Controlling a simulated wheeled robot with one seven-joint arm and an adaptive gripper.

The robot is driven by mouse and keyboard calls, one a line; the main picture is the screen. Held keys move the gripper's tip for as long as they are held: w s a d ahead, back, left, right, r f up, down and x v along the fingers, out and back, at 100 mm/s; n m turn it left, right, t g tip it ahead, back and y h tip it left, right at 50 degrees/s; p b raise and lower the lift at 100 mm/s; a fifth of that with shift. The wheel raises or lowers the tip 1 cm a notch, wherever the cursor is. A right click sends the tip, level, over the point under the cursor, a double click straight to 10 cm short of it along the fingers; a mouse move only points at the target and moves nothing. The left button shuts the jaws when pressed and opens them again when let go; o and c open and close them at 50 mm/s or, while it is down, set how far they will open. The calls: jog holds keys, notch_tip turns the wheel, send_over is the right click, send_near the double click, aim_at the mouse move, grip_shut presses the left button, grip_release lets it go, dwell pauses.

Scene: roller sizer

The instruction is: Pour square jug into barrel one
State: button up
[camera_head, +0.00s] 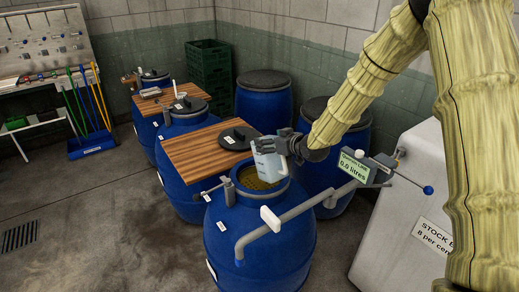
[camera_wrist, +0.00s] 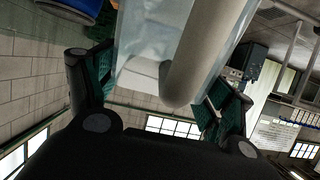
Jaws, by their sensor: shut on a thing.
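My gripper (camera_head: 292,147) is shut on a pale translucent square jug (camera_head: 267,164). The jug is held above the open mouth of the nearest blue barrel (camera_head: 262,245), near the back right of its rim, and looks slightly tilted. In the wrist view, the jug (camera_wrist: 140,45) and its grey handle (camera_wrist: 195,55) sit between both fingers of my gripper (camera_wrist: 155,88). A yellowish surface (camera_head: 248,180) shows inside the barrel. No stream of liquid is visible. The barrel's white label is too small to read, so I cannot tell its number.
A grey pipe (camera_head: 300,208) crosses the nearest barrel, beside a display (camera_head: 354,167) reading 0.0 litres. A wooden board (camera_head: 205,151) and more blue barrels (camera_head: 263,100) stand behind. A white stock tank (camera_head: 405,215) is at right.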

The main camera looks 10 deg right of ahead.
jog(key=shift+d+r+t+y+b, duration=0.15)
jog(key=shift+d+t+y+b, duration=0.15)
jog(key=shift+b, duration=0.05)
jog(key=shift+t+b, duration=0.4)
jog(key=shift+b, duration=0.55)
jog(key=t+y+b, duration=0.1)
jog(key=t+b, duration=0.1)
jog(key=b, duration=0.2)
jog(key=shift+b, duration=0.4)
jog(key=shift+s+r+t+b, duration=0.1)
jog(key=shift+r+t+b, duration=0.2)
jog(key=shift+b, duration=0.2)
